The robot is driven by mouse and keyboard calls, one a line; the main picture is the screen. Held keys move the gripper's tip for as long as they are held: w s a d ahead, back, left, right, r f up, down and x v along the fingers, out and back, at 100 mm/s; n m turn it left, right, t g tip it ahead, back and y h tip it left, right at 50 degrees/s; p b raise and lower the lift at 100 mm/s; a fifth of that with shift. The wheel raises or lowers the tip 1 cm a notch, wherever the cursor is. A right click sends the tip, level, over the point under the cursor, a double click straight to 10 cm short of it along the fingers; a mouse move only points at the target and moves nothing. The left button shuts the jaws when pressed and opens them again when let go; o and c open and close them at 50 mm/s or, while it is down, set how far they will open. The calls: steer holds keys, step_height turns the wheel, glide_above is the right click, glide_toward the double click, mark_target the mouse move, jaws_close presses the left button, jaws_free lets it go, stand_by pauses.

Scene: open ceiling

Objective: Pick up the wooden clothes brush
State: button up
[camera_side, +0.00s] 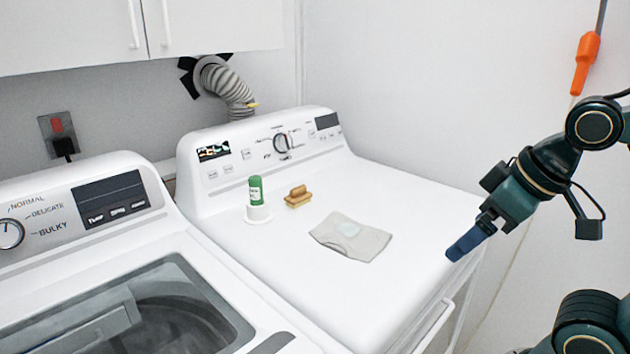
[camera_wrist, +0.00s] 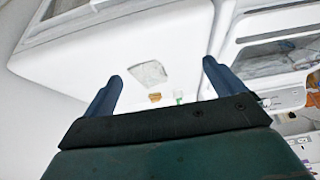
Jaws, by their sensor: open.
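The wooden clothes brush (camera_side: 298,196) is small and tan-brown with a raised handle. It lies on the white dryer top (camera_side: 370,195), near the control panel, and it also shows in the wrist view (camera_wrist: 155,97) between my fingers, farther off. My gripper (camera_side: 466,243) has blue fingers and is at the right front edge of the dryer top, well apart from the brush. In the wrist view the two fingers (camera_wrist: 160,80) are spread wide with nothing between them. Nothing hides the brush in the side view.
A green bottle in a white holder (camera_side: 257,200) stands just left of the brush. A washer (camera_side: 120,270) stands at left. The dryer's right side is clear.

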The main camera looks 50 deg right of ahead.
steer(key=w+r, duration=0.5)
steer(key=w, duration=0.6)
steer(key=g, duration=0.1)
glide_above(299, 192)
steer(key=s, duration=0.5)
step_height(299, 192, down, 9)
steer(key=shift+r, duration=0.15)
steer(key=shift+x, duration=4.3)
